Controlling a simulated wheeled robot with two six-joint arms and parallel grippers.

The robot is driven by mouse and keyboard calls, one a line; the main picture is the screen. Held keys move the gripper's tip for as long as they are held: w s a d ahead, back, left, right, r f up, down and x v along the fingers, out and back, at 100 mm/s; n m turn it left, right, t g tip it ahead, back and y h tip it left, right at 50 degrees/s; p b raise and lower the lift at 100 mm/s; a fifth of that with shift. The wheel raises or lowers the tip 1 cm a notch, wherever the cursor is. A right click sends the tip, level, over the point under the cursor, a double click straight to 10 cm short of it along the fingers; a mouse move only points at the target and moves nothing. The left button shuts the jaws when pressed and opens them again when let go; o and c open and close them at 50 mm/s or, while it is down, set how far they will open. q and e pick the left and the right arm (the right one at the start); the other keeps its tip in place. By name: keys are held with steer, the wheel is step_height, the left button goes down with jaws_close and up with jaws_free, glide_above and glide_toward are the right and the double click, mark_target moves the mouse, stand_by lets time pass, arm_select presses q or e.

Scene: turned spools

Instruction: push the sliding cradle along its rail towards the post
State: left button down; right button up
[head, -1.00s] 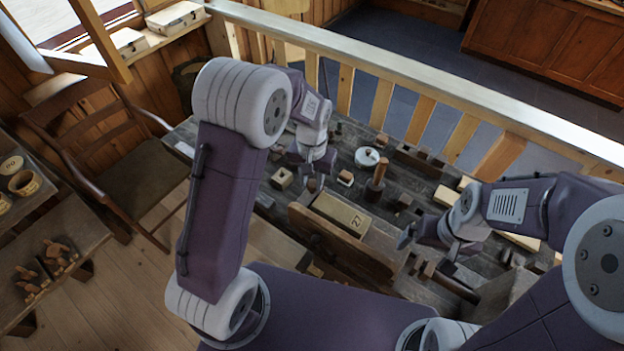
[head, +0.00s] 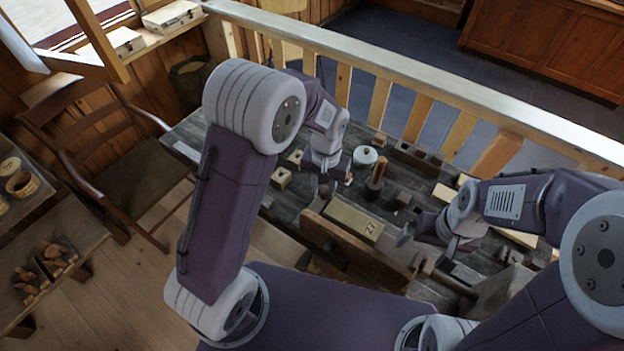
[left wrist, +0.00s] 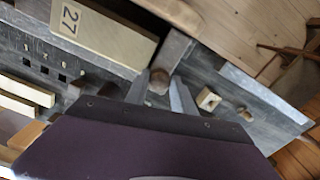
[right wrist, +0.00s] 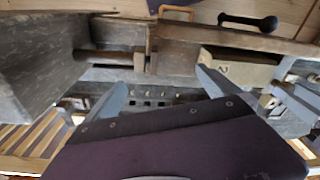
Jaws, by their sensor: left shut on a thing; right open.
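The cradle appears to be the wooden assembly holding the pale block marked 27 (head: 352,219), behind a long brown side board (head: 365,260). My left gripper (head: 324,190) is at its left end. The rail is not clearly seen; a brown bar (right wrist: 95,57) shows in the right wrist view. My right gripper (head: 428,243) is open and empty, right of the block.
A grey block (right wrist: 35,65) stands at the left in the right wrist view. A white round lidded thing (head: 365,157) and several small wooden blocks lie on the bench. A pale railing (head: 430,72) runs behind, and a chair (head: 95,150) stands left.

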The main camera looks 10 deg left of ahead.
arm_select(q)
steer(key=s+d, duration=0.1)
steer(key=d, duration=0.2)
steer(key=s+d, duration=0.1)
steer(key=d, duration=0.3)
steer(key=s+d+p, duration=0.1)
steer(key=d, duration=0.2)
steer(key=shift+s+d, duration=0.35)
steer(key=c, duration=1.1)
jaws_free()
steer(key=shift+w, duration=0.1)
steer(key=shift+o, duration=0.2)
step_height(320, 180, up, 9)
steer(key=shift+b, duration=0.4)
